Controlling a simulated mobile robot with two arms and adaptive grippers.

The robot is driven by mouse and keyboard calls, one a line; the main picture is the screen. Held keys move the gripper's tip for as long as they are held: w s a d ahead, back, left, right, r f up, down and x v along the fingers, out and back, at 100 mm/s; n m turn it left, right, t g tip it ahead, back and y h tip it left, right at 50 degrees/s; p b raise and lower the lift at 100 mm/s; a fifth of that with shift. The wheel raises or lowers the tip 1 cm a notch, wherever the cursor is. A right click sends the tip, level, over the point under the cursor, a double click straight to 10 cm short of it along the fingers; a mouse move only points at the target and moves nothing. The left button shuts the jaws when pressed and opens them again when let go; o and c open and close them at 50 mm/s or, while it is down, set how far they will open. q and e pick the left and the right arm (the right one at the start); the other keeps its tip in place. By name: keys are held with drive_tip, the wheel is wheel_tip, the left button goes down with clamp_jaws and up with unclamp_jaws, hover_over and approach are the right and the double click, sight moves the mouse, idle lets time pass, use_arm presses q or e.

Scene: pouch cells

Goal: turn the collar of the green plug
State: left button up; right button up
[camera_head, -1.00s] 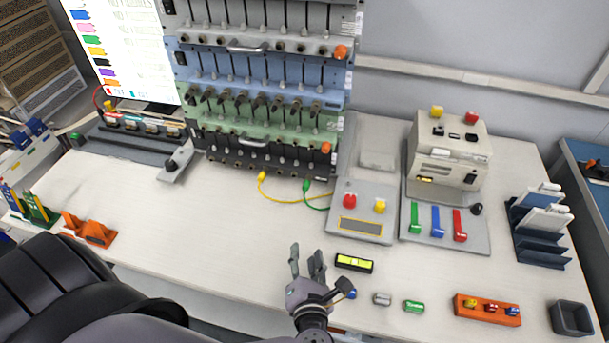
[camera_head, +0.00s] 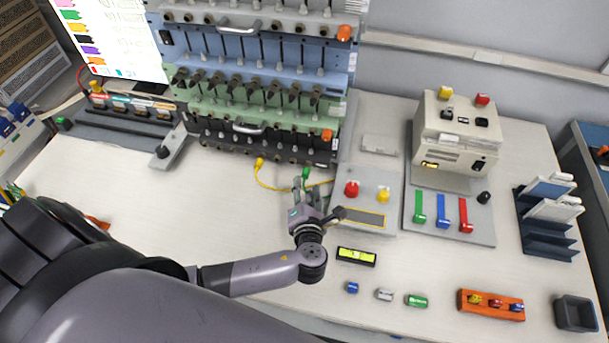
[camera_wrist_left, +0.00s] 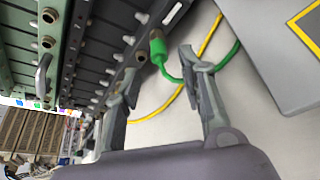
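The green plug (camera_wrist_left: 158,48) shows in the left wrist view at the lower edge of the rack, with its green cable curving away to the right. In the head view the green plug (camera_head: 306,173) is at the rack's bottom right, just beyond my left gripper. My left gripper (camera_head: 309,190) has its fingers pointing at the rack. In the left wrist view the left gripper (camera_wrist_left: 160,65) is open, its fingers spread apart with the plug between and slightly beyond the tips. Nothing is between the fingers in contact. My right gripper is not in view.
A yellow plug (camera_head: 259,162) with a yellow cable is left of the green one. The rack (camera_head: 265,90) stands behind. A grey panel with red and yellow buttons (camera_head: 365,205) is at right. The front left table surface (camera_head: 210,215) is clear.

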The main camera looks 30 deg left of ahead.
sight(305, 177)
use_arm(q)
drive_tip(key=x, duration=0.4)
drive_tip(key=shift+w, duration=0.2)
drive_tip(key=shift+w+a+f, duration=0.2)
drive_tip(key=shift+w+a, duration=0.1)
drive_tip(key=shift+w, duration=0.1)
drive_tip(key=shift+c, duration=0.3)
drive_tip(key=c, duration=0.4)
clamp_jaws()
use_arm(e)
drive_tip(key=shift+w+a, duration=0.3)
